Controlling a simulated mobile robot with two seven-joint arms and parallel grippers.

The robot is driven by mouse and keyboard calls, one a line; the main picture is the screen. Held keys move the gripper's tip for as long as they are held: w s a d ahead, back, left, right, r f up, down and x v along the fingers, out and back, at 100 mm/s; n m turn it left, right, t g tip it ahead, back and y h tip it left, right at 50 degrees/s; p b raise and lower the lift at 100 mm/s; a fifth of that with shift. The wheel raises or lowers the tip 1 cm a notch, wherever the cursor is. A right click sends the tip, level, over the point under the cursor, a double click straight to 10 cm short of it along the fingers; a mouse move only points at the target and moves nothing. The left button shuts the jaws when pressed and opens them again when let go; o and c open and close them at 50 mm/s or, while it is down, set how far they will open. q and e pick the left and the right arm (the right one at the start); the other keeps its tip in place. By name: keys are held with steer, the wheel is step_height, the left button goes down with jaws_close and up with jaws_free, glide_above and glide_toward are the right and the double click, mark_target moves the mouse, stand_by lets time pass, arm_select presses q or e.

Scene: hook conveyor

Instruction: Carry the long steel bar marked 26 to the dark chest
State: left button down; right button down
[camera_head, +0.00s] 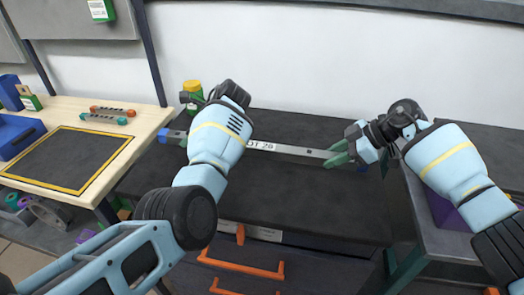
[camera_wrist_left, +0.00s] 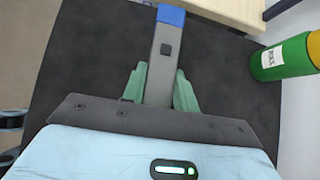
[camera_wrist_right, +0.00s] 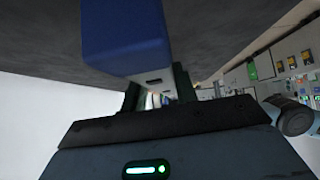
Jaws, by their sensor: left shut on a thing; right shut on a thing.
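The long steel bar (camera_head: 288,149), with a label ending in 26, spans left to right over the dark top (camera_head: 300,195) of a chest with orange handles. Its blue left end (camera_head: 170,136) also shows in the left wrist view (camera_wrist_left: 171,15). My left gripper (camera_wrist_left: 160,88) is shut on the bar near that end; my arm partly hides it in the head view. My right gripper (camera_head: 338,156) is shut on the bar near the other end, whose blue tip (camera_wrist_right: 125,38) fills the right wrist view's upper part. I cannot tell whether the bar touches the top.
A green bottle with a yellow cap (camera_head: 193,92) stands behind the bar's left part. A wooden bench (camera_head: 92,158) with a yellow-edged dark mat and small tools is at left. A grey-topped unit (camera_head: 432,238) stands at right. A white wall rises behind.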

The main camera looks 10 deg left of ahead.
mark_target(329, 176)
arm_select(q)
steer(key=shift+w, duration=0.1)
arm_select(e)
steer(key=shift+w+a, duration=0.1)
